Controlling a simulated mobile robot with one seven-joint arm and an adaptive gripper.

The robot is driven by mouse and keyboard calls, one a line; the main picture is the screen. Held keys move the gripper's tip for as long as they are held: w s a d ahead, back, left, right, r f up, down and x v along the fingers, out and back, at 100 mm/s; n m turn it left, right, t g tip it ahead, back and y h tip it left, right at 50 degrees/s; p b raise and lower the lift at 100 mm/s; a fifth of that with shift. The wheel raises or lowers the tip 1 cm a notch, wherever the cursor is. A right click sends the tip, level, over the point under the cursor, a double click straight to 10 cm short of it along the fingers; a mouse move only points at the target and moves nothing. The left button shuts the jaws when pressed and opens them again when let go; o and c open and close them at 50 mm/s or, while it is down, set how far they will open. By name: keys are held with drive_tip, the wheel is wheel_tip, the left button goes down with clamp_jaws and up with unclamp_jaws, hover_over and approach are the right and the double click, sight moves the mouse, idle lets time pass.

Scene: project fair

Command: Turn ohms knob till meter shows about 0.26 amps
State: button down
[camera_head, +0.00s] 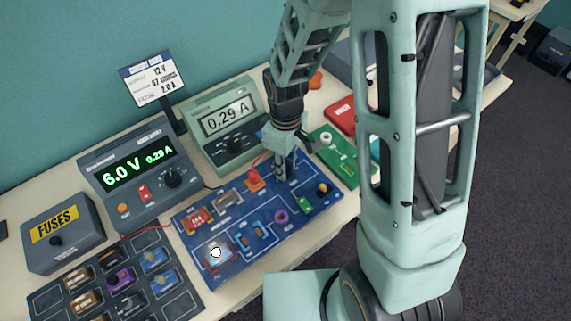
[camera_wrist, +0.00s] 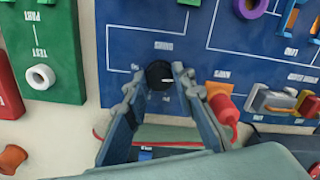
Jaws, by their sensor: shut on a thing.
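The ohms knob (camera_wrist: 157,73) is a round black knob with a white pointer mark, set on the blue circuit board (camera_wrist: 120,35). My gripper (camera_wrist: 160,80) is shut on it, one finger on each side. In the head view my gripper (camera_head: 283,172) points down at the upper right part of the board (camera_head: 262,262), and hides the knob. The green meter (camera_head: 222,122) behind the board reads 0.29 A. The power supply (camera_head: 140,165) left of it reads 6.0 V and 0.29 A.
A red part (camera_wrist: 223,105) stands close beside my right finger in the wrist view. A green board (camera_wrist: 45,60) lies to the left there. In the head view a fuses box (camera_head: 62,235) and a tray of parts (camera_head: 180,290) are at the left. A sign (camera_head: 152,80) stands behind.

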drive_tip(key=shift+f+m+b, duration=0.1)
drive_tip(key=shift+m+b, duration=0.3)
drive_tip(key=shift+m, duration=0.1)
drive_tip(key=shift+m+b, duration=0.3)
drive_tip(key=shift+m, duration=0.6)
drive_tip(key=c, duration=1.6)
unclamp_jaws()
wheel_tip(320, 180, up, 12)
drive_tip(key=shift+r, duration=0.15)
drive_tip(key=shift+w+d, duration=0.1)
